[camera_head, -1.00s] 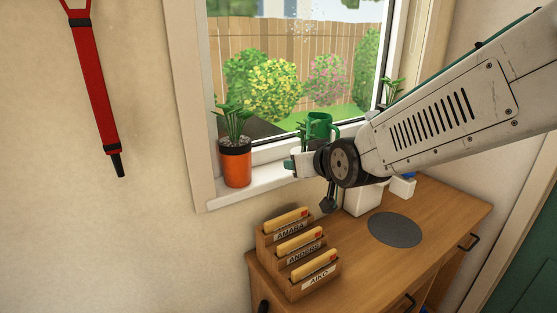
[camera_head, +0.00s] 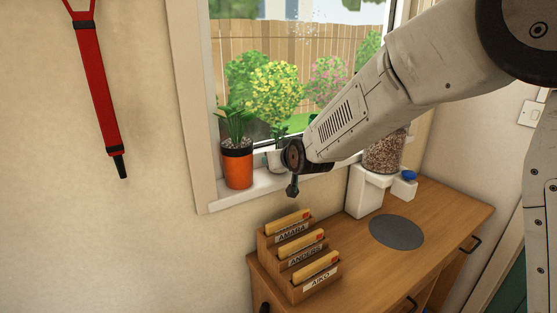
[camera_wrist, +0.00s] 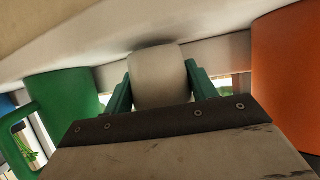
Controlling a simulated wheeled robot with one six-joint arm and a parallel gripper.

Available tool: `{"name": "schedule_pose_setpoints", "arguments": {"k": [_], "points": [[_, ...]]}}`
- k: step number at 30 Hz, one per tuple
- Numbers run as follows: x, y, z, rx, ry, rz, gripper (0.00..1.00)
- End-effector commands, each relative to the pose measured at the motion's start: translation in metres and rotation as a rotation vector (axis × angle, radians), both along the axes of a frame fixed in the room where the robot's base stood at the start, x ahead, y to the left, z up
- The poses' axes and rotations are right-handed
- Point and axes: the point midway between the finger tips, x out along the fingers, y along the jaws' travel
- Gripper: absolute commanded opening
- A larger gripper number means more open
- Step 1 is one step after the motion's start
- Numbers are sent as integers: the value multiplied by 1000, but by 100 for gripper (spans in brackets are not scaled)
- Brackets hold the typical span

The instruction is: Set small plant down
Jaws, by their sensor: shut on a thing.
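The small plant has a pale white pot (camera_head: 275,161) and green leaves (camera_head: 280,134), and is by the windowsill, just right of the orange pot. In the wrist view its white pot (camera_wrist: 160,92) sits between the green fingers of my gripper (camera_wrist: 158,70), which is shut on it. A dark shadow lies where the pot meets the sill in that view; I cannot tell whether it rests fully on it. In the head view my wrist hides the fingers and part of the pot. The windowsill (camera_head: 218,200) is white.
An orange potted plant (camera_head: 237,166) stands close on the left; its pot (camera_wrist: 285,75) is at the wrist view's right. A green watering can (camera_wrist: 62,105) is on the other side. Below are a letter rack (camera_head: 297,262) and a wooden cabinet (camera_head: 365,265) with a seed-filled jar (camera_head: 384,155).

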Motion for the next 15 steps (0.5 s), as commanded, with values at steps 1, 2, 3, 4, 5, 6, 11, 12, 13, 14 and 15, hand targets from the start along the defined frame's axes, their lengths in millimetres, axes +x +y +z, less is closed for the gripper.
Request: {"name": "schedule_pose_setpoints", "arguments": {"k": [1,2,3,4,5,6,11,12,13,14,15], "points": [[0,0,-2,0,-2,0,30],[0,0,-3,0,-2,0,30],[0,0,-2,1,-3,0,30],[0,0,-2,1,-3,0,30],[0,0,-2,1,-3,0,30],[0,0,-2,1,-3,0,30],[0,0,-5,0,-1,0,30],[0,0,-6,0,-1,0,62],[0,0,-6,0,-1,0,71],[0,0,-6,0,-1,0,79],[0,0,-6,0,-1,0,79]]}}
